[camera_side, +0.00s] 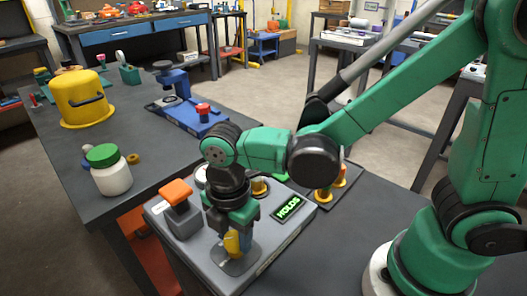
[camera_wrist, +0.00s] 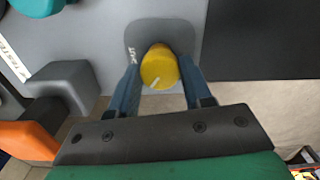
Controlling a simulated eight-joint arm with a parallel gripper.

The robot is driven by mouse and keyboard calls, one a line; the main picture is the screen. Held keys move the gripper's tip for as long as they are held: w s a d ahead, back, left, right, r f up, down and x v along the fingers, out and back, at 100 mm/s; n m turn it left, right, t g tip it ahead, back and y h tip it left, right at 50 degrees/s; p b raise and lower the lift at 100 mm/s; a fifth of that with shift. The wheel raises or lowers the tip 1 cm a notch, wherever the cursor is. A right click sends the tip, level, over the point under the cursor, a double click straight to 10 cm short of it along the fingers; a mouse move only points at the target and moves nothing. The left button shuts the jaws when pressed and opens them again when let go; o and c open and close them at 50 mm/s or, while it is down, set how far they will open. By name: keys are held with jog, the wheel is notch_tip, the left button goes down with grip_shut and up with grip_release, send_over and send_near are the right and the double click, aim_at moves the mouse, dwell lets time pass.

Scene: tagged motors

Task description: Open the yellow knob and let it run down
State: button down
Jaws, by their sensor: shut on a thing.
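The yellow knob (camera_wrist: 158,66) sits on a dark rounded plate (camera_wrist: 185,32) on the grey panel. In the side view my gripper (camera_side: 234,243) points down over the knob, which shows partly between the fingers. A display (camera_side: 288,208) on the panel reads "HOLDS" in green.
An orange-topped grey block (camera_side: 180,207) stands on the panel left of my gripper. A red-and-yellow fitting (camera_side: 325,190) stands behind the panel. A green-lidded white jar (camera_side: 110,171), a yellow domed container (camera_side: 84,98) and a blue stand (camera_side: 185,105) occupy the bench further back.

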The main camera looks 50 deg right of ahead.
aim_at(234, 238)
jog(key=n, duration=0.3)
jog(key=shift+n, duration=2.2)
jog(key=shift+c, duration=1.8)
grip_release()
jog(key=shift+r, duration=2.8)
